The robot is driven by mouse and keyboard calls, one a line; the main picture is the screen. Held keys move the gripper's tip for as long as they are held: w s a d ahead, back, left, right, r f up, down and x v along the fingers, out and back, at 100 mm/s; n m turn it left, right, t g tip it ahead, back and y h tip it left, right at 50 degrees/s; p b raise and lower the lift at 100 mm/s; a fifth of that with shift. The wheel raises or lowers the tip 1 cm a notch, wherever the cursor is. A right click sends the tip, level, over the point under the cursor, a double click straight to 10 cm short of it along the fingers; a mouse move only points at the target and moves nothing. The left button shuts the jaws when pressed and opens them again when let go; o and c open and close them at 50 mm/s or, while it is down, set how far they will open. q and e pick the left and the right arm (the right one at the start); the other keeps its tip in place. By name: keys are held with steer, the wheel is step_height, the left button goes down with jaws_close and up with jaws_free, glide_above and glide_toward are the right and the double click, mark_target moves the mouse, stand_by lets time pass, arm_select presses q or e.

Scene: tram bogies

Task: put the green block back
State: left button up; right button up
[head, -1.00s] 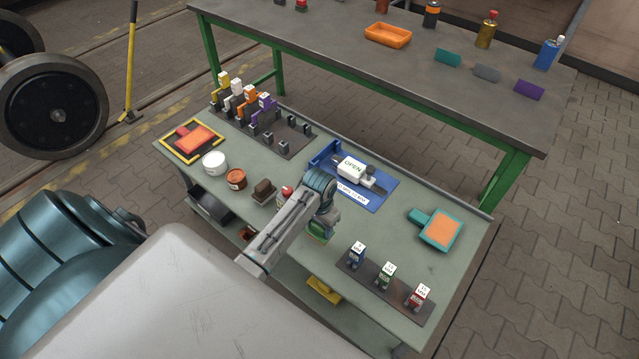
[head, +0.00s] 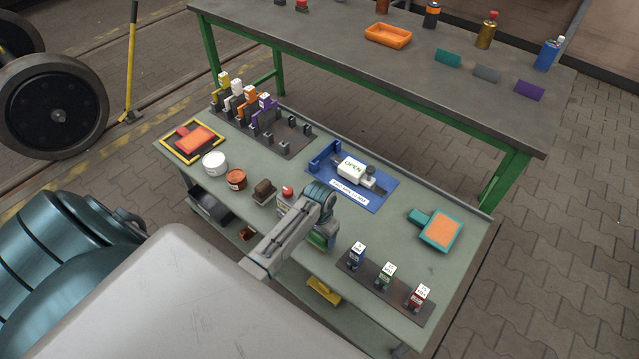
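My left arm reaches in over the work table, its wrist bent down. The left gripper (head: 322,241) is low at the table's front edge, mostly hidden under the wrist. A green piece (head: 326,236) shows at the gripper; I cannot tell whether the fingers grip it. At the back left, a dark rack (head: 288,139) holds yellow (head: 224,79), white (head: 237,89), orange (head: 250,95) and purple (head: 264,104) blocks, with bare posts to their right. My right gripper is not in view.
A blue tray (head: 378,195) holds a grey tool with an "OPEN" tag. A teal-and-orange pad (head: 440,230) lies to the right. A white tub (head: 214,162), brown tub (head: 236,179) and brown brush (head: 264,190) stand on the left. A higher bench (head: 330,50) stands behind.

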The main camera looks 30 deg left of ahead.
arm_select(q)
step_height(320, 180, up, 12)
steer(key=shift+r, duration=0.15)
stand_by(0.5)
